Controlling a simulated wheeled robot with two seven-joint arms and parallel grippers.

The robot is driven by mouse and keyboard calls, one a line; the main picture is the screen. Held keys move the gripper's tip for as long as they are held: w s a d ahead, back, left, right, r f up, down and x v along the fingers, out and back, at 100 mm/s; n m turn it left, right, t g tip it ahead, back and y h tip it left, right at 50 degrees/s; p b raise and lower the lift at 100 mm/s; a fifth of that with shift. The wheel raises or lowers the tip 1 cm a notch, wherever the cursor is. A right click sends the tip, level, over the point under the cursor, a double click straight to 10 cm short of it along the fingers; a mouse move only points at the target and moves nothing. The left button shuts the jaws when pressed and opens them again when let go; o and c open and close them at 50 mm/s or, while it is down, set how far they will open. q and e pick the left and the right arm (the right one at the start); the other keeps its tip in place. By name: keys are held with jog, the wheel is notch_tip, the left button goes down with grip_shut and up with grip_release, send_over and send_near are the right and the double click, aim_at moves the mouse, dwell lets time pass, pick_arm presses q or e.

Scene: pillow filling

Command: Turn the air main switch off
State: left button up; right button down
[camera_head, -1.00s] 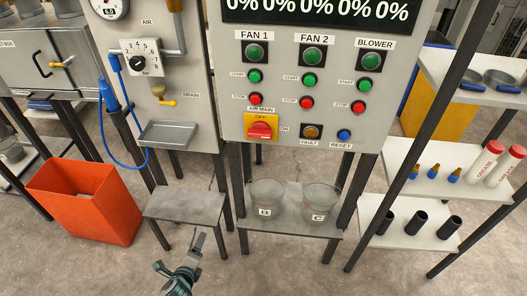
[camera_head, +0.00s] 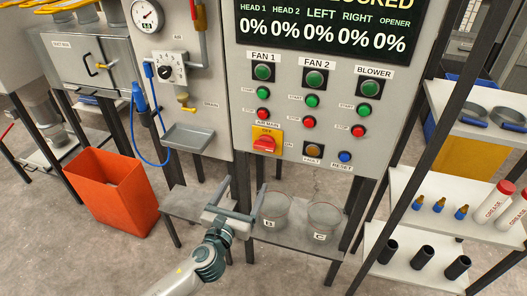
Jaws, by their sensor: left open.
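The air main switch (camera_head: 265,144) is a red rotary handle on a yellow plate at the lower left of the grey control panel (camera_head: 240,110). The plate reads OFF at its top, with ON beside it at the right. The red handle lies roughly sideways, slightly tilted. My left gripper (camera_head: 237,197) is below the switch and a little to its left, in front of the low shelf. Its two fingers point up and stand apart, with nothing between them. My right gripper does not show.
Fan and blower buttons (camera_head: 314,78) sit above and right of the switch. Two clear buckets (camera_head: 325,220) stand on the low shelf. An orange bin (camera_head: 110,190) is at the left. A metal tray (camera_head: 187,137) juts out left of the panel. Shelving (camera_head: 415,185) stands at the right.

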aim_at(263, 149)
pick_arm(q)
jog(key=p+x, duration=0.1)
jog(key=x, duration=1.6)
jog(key=shift+w+d, duration=0.1)
jog(key=shift+w, duration=0.05)
jog(key=c, duration=1.1)
